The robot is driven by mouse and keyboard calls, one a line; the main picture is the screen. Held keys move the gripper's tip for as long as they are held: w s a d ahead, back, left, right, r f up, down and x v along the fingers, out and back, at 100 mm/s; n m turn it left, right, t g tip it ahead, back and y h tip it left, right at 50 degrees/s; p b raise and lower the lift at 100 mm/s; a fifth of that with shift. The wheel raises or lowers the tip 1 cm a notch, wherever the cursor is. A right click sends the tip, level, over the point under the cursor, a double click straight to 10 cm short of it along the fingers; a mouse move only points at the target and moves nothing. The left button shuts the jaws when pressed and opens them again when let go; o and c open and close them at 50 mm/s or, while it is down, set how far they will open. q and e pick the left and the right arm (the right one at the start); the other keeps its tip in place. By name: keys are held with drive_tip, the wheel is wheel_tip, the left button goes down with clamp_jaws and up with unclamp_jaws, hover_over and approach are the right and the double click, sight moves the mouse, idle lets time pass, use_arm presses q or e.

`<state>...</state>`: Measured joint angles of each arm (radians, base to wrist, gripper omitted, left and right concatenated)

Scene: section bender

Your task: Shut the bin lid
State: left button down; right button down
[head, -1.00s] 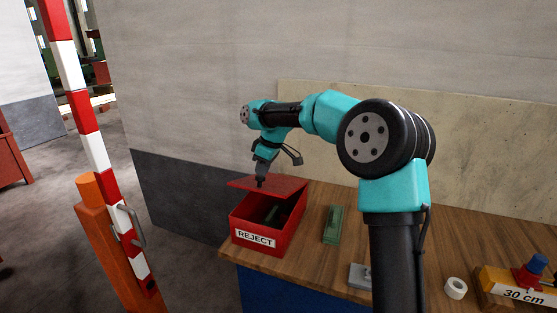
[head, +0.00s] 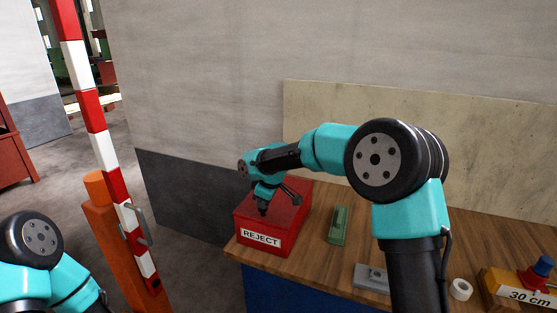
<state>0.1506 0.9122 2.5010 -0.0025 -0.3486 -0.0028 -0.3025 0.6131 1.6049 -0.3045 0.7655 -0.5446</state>
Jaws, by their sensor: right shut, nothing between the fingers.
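The red bin (head: 281,238) with a white REJECT label stands on the left end of the wooden bench. Its red lid (head: 287,210) now lies flat over the top, and no opening into the bin shows. My right gripper (head: 263,211) is shut and empty, its tip pointing down at the lid's front left part. It looks in contact with the lid or just above it; I cannot tell which. The gripper and wrist hide part of the lid. My left arm shows at the lower left, but its gripper is out of view.
A green block-like object (head: 338,226) lies on the bench (head: 310,251) right of the bin. Farther right are a grey metal part (head: 370,277), a white roll (head: 461,289) and a yellow 30 cm block (head: 512,283). A red-and-white barrier pole (head: 104,150) stands at left.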

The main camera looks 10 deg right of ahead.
drive_tip(key=shift+r, duration=0.45)
wheel_tip(320, 180, up, 4)
drive_tip(key=shift+f, duration=0.1)
drive_tip(key=s+r, duration=0.4)
drive_tip(key=r, duration=0.4)
drive_tip(key=shift+d+r, duration=0.2)
drive_tip(key=shift+d, duration=0.2)
